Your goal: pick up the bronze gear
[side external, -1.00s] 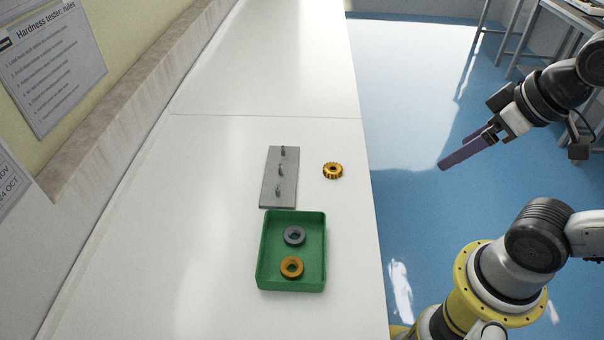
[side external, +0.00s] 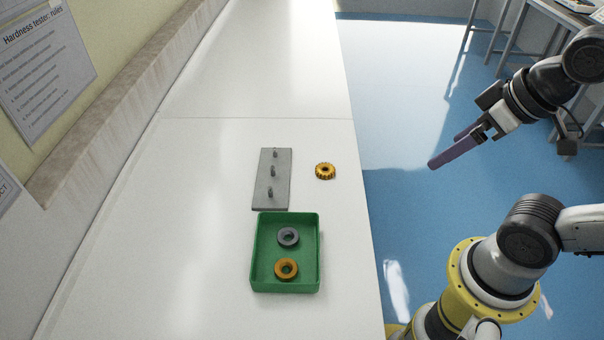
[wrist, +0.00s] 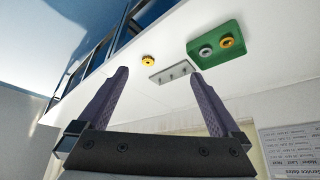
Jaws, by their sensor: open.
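The bronze gear (side external: 325,171), a toothed golden ring with a centre hole, lies flat on the white table near its right edge. In the wrist view the gear (wrist: 148,59) shows small, between and beyond my fingertips. My gripper (side external: 445,150) is open and empty, raised to the right of the table and clear of the gear. In the wrist view its two purple fingers (wrist: 158,74) stand wide apart with nothing between them.
A grey plate (side external: 264,200) with 3 upright pegs lies left of the gear. A green tray (side external: 318,255) in front holds a grey ring (side external: 288,237) and an orange-gold ring (side external: 286,269). The table (side external: 190,200) is clear to the left and back.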

